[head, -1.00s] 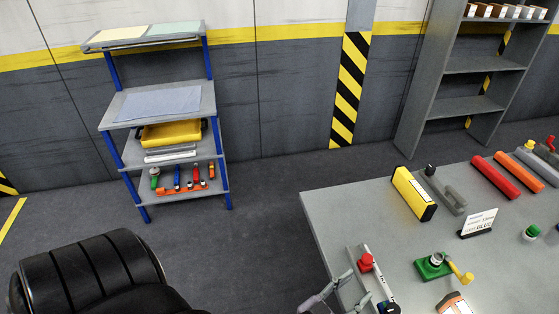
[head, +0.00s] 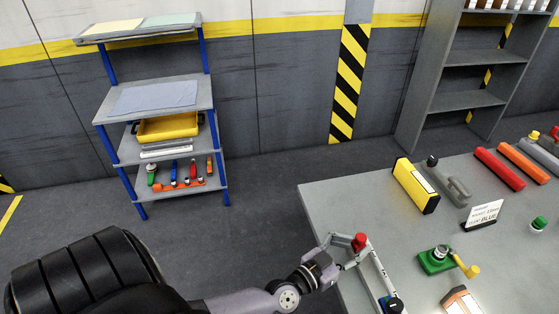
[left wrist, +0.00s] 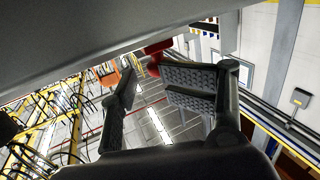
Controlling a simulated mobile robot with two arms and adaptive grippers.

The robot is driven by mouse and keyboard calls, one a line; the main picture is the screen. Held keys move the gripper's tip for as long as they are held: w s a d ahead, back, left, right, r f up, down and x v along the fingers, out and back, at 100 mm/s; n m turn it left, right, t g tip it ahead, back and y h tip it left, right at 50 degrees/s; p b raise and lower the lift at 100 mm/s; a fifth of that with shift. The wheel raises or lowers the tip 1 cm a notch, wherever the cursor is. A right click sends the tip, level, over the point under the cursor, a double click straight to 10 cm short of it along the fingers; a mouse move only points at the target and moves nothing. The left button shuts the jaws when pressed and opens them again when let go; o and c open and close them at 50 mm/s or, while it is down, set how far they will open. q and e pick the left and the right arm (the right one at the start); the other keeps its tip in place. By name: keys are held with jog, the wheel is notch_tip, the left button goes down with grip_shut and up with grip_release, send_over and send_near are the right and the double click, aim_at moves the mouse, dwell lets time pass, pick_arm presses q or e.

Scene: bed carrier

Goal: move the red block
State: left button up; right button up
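A small red block (head: 359,241) stands at the far end of a narrow grey and white rail (head: 378,275) near the table's left edge. My left gripper (head: 348,252) is at the red block, with its two fingers spread apart close beside it. In the left wrist view the fingers (left wrist: 148,82) are apart with nothing clearly between them, and a red piece (left wrist: 155,55) shows just past the fingertips. I cannot tell whether a finger touches it. A long red bar (head: 499,169) lies at the back right of the table. My right gripper is not in view.
The grey table (head: 340,205) also holds a yellow box (head: 416,186), a sign (head: 482,214), a green device with a yellow handle (head: 438,259) and an orange bar (head: 523,163). A shelf rack (head: 160,95) stands apart at the left. The table's far left corner is clear.

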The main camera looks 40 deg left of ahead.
aim_at(358, 241)
pick_arm(q)
jog(key=s+a+b, duration=0.2)
jog(key=s+a, duration=0.1)
jog(key=s, duration=1.1)
jog(key=s+a+f+g, duration=0.1)
jog(key=s+f+g, duration=0.1)
jog(key=f, duration=0.7)
jog(key=s+a+f+g+y+p, duration=0.1)
jog(key=s+f+g, duration=0.1)
jog(key=f, duration=0.6)
jog(key=s+a+f+m+g+p, duration=0.1)
jog(key=s+f+g, duration=0.2)
jog(key=f, duration=0.6)
jog(key=shift+a+f, duration=0.3)
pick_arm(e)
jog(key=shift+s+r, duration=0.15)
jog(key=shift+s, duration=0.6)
pick_arm(q)
jog(key=shift+w+r, duration=0.1)
